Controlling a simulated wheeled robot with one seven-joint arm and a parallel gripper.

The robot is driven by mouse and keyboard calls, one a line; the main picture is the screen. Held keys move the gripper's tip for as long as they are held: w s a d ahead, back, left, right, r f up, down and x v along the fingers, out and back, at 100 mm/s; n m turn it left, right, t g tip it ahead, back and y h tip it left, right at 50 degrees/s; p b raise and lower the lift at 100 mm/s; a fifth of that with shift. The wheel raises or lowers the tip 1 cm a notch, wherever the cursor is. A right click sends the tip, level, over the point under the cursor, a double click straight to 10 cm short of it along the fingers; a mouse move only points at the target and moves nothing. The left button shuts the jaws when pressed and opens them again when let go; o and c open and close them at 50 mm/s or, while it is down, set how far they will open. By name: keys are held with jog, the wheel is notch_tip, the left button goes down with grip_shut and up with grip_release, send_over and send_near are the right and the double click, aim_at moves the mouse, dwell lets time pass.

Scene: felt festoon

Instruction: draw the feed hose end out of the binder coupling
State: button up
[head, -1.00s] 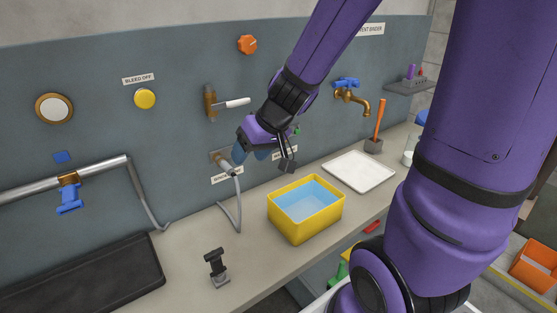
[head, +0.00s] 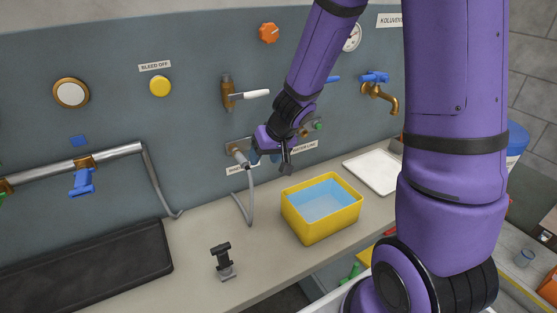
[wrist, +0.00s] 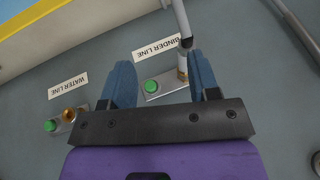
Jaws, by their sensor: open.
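The binder coupling (head: 237,148) sits on a small plate on the wall, with a grey feed hose (head: 251,196) hanging from it to the bench.
A green button (wrist: 151,87) lies between the fingers in view, by the BINDER LINE label. A water line fitting (wrist: 70,115) is to the left. A yellow basin (head: 322,229) with blue liquid stands below. A lever valve (head: 228,92) is above the coupling.

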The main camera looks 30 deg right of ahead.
aim_at(243, 157)
jog(key=w+a, duration=0.2)
jog(key=w, duration=0.1)
jog(key=w+a, duration=0.1)
jog(key=w, duration=0.1)
jog(key=shift+w+a, duration=0.1)
jog(key=shift+a, duration=0.1)
jog(key=shift+x, duration=1.45)
jog(key=shift+d, duration=0.1)
grip_shut()
